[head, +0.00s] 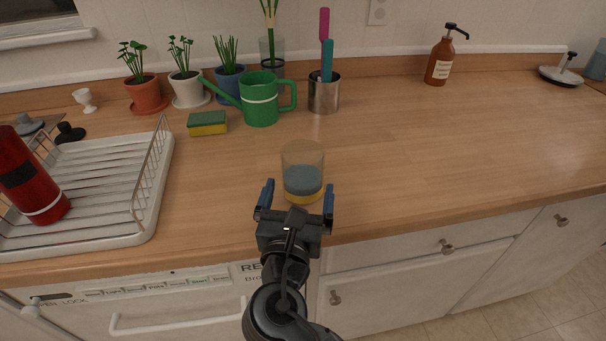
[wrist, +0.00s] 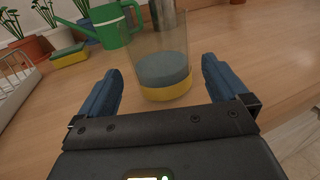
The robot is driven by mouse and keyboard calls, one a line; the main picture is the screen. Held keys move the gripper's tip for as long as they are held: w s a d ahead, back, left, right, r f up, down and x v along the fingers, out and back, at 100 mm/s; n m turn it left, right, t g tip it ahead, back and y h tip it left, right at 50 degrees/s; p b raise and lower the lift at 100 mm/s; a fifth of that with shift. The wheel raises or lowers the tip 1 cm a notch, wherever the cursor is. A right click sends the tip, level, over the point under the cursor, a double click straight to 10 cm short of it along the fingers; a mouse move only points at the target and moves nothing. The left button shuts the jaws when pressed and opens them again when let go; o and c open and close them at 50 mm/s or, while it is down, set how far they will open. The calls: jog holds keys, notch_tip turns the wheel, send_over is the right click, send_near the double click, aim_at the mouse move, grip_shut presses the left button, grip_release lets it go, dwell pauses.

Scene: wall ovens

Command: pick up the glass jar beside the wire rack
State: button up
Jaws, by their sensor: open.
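The glass jar (head: 303,172) stands upright on the wooden counter, to the right of the wire rack (head: 146,190). It is clear, with a grey-blue layer above a yellow layer inside. My gripper (head: 297,198) is open, with its blue fingers pointing at the jar from the counter's front side. In the wrist view the jar (wrist: 163,72) stands just ahead of and between the two open fingers (wrist: 160,85). I cannot tell whether the fingers overlap its near side. Nothing is held.
A red cylinder (head: 25,175) leans in the rack. Behind the jar are a green watering can (head: 260,100), a sponge (head: 208,123), a metal cup (head: 323,95) with brushes, and potted plants. A brown soap bottle (head: 440,60) stands far right. The counter right of the jar is clear.

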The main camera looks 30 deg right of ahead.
aim_at(305, 162)
jog(key=shift+p+x, duration=0.3)
jog(key=shift+x, duration=3.2)
jog(key=c, duration=1.2)
